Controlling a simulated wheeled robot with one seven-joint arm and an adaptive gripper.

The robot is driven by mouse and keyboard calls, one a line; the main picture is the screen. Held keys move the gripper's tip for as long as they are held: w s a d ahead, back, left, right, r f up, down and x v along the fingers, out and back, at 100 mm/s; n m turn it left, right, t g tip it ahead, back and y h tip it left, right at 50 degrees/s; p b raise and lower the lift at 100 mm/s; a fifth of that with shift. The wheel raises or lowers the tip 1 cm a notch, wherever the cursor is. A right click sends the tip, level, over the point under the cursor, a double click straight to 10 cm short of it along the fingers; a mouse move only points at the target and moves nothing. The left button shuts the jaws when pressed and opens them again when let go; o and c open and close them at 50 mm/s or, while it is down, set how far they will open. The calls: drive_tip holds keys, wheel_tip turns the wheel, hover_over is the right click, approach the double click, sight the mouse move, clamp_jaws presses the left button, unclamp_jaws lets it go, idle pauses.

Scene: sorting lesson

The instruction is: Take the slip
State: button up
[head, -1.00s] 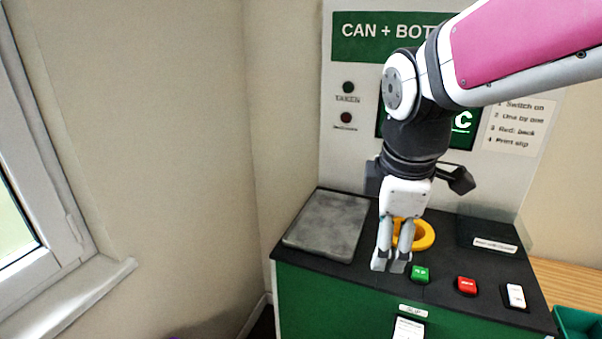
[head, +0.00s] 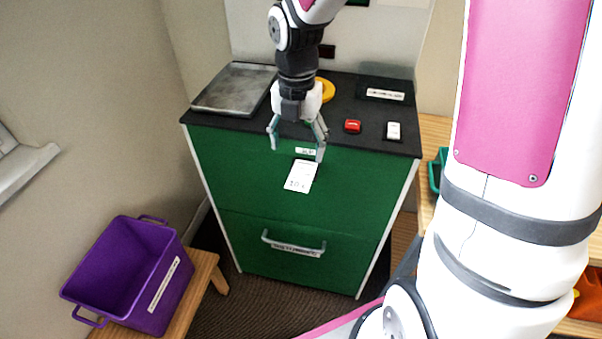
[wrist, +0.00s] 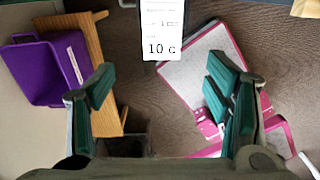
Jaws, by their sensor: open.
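The white paper slip (head: 300,176) hangs from the front of the green machine (head: 222,165), just under a small white label. In the wrist view the slip (wrist: 162,30) shows at the top centre, printed "10 c". My gripper (head: 297,150) is open and empty, its fingers pointing down just above and in front of the slip. In the wrist view the open fingers (wrist: 160,95) stand wide apart, with the slip between and beyond them, not touching it.
A red button (head: 352,126) and a white switch (head: 393,131) are on the machine's black top, by a yellow ring (head: 327,90) and a grey plate (head: 235,88). A purple crate (head: 125,275) stands on a wooden bench (head: 205,272) at left. A drawer handle (head: 293,245) is below the slip.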

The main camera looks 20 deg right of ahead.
sight(298, 183)
wheel_tip(298, 183, down, 4)
drive_tip(key=shift+s+f+b, duration=0.15)
drive_tip(key=shift+f, duration=1.15)
drive_tip(key=shift+s+f+b, duration=0.1)
drive_tip(key=shift+f+b, duration=0.05)
drive_tip(key=shift+f, duration=1.15)
drive_tip(key=shift+f, duration=0.2)
drive_tip(key=c, duration=0.8)
